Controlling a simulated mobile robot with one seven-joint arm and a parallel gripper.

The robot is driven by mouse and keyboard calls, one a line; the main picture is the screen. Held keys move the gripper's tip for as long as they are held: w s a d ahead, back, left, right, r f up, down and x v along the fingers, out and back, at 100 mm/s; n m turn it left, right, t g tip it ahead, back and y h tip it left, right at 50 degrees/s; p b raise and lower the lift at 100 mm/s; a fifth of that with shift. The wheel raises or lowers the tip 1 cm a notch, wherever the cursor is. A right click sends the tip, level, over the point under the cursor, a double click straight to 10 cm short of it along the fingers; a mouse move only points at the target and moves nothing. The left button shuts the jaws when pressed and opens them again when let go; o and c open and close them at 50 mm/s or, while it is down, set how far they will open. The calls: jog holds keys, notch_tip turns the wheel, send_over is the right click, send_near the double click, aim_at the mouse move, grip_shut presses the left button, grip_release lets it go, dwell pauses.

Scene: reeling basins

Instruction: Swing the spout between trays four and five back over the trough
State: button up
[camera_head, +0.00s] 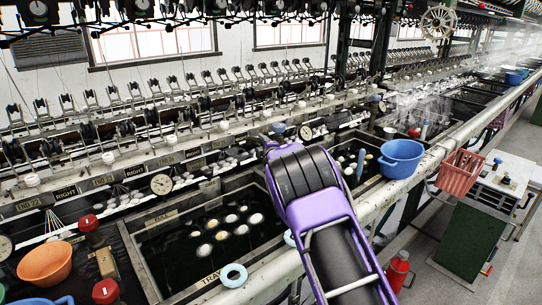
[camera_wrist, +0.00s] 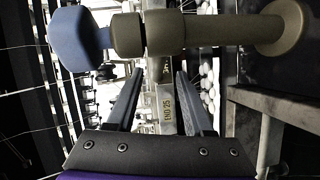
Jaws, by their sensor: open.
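In the wrist view a dull brass-grey spout pipe (camera_wrist: 220,33) runs across the top, with a blue faceted knob (camera_wrist: 80,40) at its left end and a wide round flange at its right end. My gripper (camera_wrist: 159,72) is open and empty, its two fingers pointing at the pipe; I cannot tell whether they touch it. In the head view a blue knob (camera_head: 279,128) shows just beyond the end of my purple arm, which hides the gripper and most of the spout. A dark water tray (camera_head: 151,222) with several pale cocoons lies left of the arm.
A blue basin (camera_head: 402,157) and a red crate (camera_head: 465,172) stand right of the arm. An orange bowl (camera_head: 45,263), red valve knobs (camera_head: 88,222) and a pale blue ring (camera_head: 233,275) sit near the left trays. A round dial (camera_head: 161,184) and thread guides line the back.

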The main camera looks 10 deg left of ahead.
jog(key=v, duration=1)
jog(key=shift+r, duration=0.25)
jog(key=shift+s+d, duration=0.1)
jog(key=shift+d, duration=0.05)
